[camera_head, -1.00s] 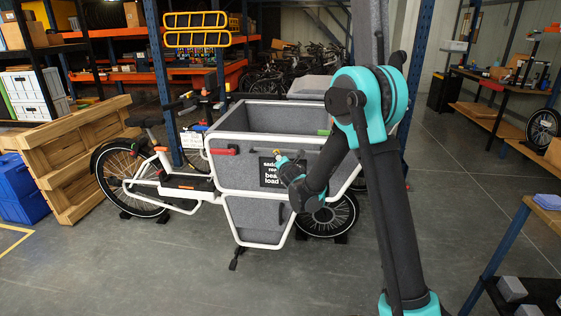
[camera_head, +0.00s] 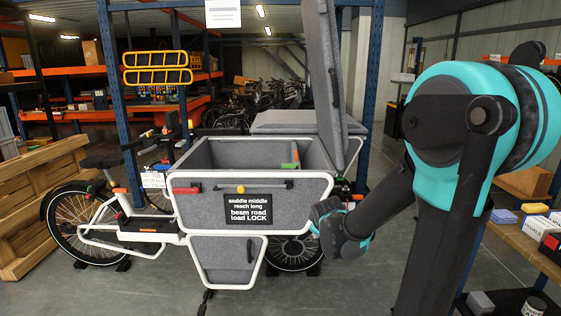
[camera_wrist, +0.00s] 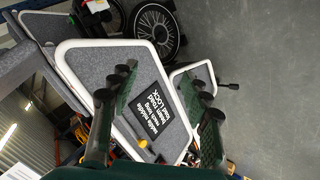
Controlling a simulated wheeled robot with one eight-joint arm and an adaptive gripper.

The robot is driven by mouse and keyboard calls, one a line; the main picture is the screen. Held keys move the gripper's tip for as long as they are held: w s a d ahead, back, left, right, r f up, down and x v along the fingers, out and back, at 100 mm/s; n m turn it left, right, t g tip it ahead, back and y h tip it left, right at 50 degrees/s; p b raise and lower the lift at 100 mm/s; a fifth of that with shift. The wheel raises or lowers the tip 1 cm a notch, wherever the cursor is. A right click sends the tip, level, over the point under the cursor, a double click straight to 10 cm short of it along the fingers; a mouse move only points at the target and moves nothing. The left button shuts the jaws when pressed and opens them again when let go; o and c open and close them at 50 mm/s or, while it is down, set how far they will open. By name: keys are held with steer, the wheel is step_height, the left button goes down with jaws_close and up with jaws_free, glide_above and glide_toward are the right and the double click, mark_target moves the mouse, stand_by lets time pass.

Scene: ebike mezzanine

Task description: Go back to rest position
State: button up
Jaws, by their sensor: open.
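My gripper shows in the wrist view (camera_wrist: 163,78) with its two dark fingers spread wide and nothing between them. In the head view my wrist is at the right of the cargo bike's grey box (camera_head: 222,207), and the fingers are hard to make out. The box has a white frame, a black text sign (camera_head: 247,209), a yellow knob (camera_head: 240,189) and a red piece (camera_head: 186,190) on its side panel. Its grey lid (camera_head: 319,75) stands raised. A green and orange item (camera_head: 292,163) is inside the box near its right end.
A wooden pallet crate (camera_head: 40,205) stands left of the bike. A blue rack post (camera_head: 115,110) rises behind it. At the right, a wooden-topped table (camera_head: 522,240) holds boxes. Grey floor is open in front of the bike.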

steer(key=s+d+f+m+g, duration=0.2)
steer(key=s+m, duration=0.3)
steer(key=s, duration=0.6)
steer(key=s+d+f+m+g, duration=0.2)
steer(key=s+d+f+m, duration=0.1)
steer(key=s, duration=0.8)
steer(key=f+m, duration=0.1)
steer(key=m, duration=0.1)
steer(key=shift+s+d+f+m+g+y, duration=0.3)
steer(key=shift+f, duration=0.1)
steer(key=shift+c, duration=0.6)
